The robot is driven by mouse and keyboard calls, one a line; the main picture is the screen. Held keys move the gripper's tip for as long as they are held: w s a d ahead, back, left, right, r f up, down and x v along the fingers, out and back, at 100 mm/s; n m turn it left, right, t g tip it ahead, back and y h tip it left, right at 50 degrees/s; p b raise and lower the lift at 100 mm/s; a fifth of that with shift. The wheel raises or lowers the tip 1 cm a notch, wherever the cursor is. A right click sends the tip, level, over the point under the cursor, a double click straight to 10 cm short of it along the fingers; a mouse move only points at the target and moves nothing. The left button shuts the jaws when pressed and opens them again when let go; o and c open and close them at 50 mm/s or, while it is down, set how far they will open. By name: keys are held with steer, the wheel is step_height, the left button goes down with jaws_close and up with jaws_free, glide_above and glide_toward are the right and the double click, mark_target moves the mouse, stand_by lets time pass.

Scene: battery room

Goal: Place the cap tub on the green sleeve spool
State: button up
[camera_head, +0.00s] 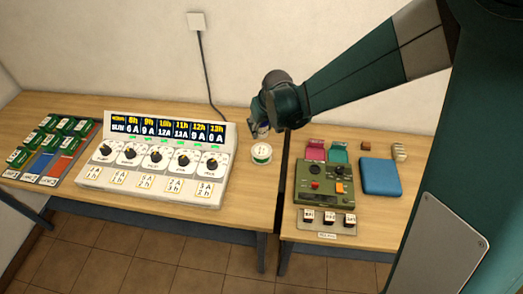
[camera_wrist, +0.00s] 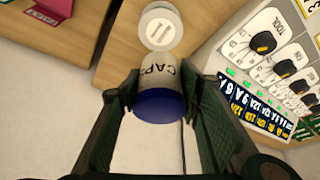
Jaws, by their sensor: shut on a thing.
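The cap tub (camera_wrist: 160,92) is a small white cylinder with a blue end and dark "CAP" lettering. My gripper (camera_wrist: 160,90) is shut on it, with one finger on each side. In the head view my gripper (camera_head: 261,130) hangs over the right end of the left table, just above and behind the green sleeve spool (camera_head: 261,154). The spool is white on top with a green band and stands upright on the table. In the wrist view the spool (camera_wrist: 160,27) shows its round pale top beyond the tub. The tub looks apart from the spool, but overlap hides the exact gap.
A white dial panel (camera_head: 155,160) stands left of the spool. A narrow gap separates the left table from the right one. The right table holds a green control box (camera_head: 325,184), a blue pad (camera_head: 380,177) and pink and teal holders. Green-and-white boxes (camera_head: 48,137) sit far left.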

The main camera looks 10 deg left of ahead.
steer(key=shift+f, duration=0.1)
glide_above(260, 148)
steer(key=s, duration=0.1)
steer(key=shift+s+d+f, duration=0.1)
steer(key=shift+d+f, duration=0.1)
steer(key=shift+f, duration=1.25)
steer(key=shift+d+f, duration=0.2)
steer(key=shift+f, duration=1.2)
steer(key=shift+f, duration=0.1)
steer(key=shift+f, duration=2)
steer(key=shift+f, duration=0.15)
steer(key=o, duration=0.9)
steer(key=shift+r, duration=0.3)
steer(key=shift+v, duration=5.9)
